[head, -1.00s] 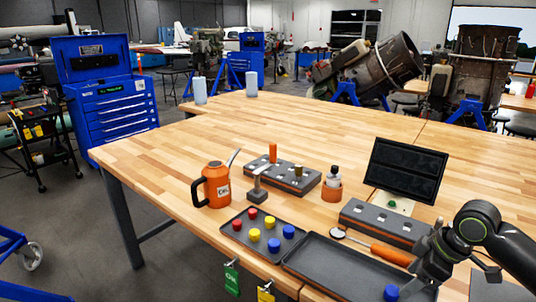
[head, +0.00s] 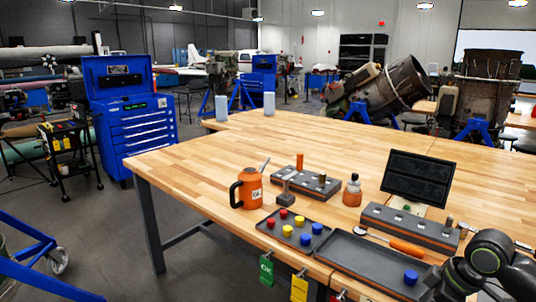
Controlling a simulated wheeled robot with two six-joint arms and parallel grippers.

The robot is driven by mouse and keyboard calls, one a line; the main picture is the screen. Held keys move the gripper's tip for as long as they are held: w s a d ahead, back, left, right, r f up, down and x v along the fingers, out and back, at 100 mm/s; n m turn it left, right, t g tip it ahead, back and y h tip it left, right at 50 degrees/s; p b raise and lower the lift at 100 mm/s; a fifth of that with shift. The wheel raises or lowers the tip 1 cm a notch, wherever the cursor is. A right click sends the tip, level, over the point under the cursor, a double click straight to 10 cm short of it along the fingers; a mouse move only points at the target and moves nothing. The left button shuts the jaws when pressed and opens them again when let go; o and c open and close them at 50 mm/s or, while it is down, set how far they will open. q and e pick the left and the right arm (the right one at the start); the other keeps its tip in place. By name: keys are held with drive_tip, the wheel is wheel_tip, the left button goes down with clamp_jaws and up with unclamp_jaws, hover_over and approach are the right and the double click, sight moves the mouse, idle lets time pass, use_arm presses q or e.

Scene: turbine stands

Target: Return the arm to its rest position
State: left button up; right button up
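My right arm (head: 490,262) comes in at the lower right corner. Its gripper (head: 440,284) is dark and partly cut off by the frame's bottom, beside the right end of the larger dark tray (head: 345,250); its fingers cannot be made out. A blue cap (head: 410,277) sits in that tray, just left of the gripper and seemingly apart from it. My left arm and gripper are out of view.
A smaller tray (head: 270,236) holds several red, yellow and blue caps. Behind are an orange oil can (head: 250,190), two grey blocks (head: 318,188) (head: 400,227), an orange-based bottle (head: 352,190), a dark screen (head: 417,178) and an orange-handled mirror (head: 405,247).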

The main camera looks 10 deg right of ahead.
drive_tip(key=s+a+f+m, duration=0.1)
drive_tip(key=s+a+f, duration=0.15)
drive_tip(key=f, duration=0.25)
drive_tip(key=s+a+f+m+h, duration=0.1)
drive_tip(key=s+a+f, duration=0.15)
drive_tip(key=f, duration=0.25)
drive_tip(key=s+a+f+m, duration=0.1)
drive_tip(key=s+a+f, duration=0.15)
drive_tip(key=f, duration=0.25)
drive_tip(key=s+a+f+m+h, duration=0.25)
drive_tip(key=s+m, duration=0.35)
drive_tip(key=s, duration=0.7)
wheel_tip(320, 180, down, 26)
drive_tip(key=d, duration=0.2)
drive_tip(key=s+a+f+g, duration=0.1)
drive_tip(key=s+f+g, duration=0.1)
drive_tip(key=s+f, duration=1.2)
drive_tip(key=shift+s+f, duration=0.35)
drive_tip(key=shift+s, duration=0.1)
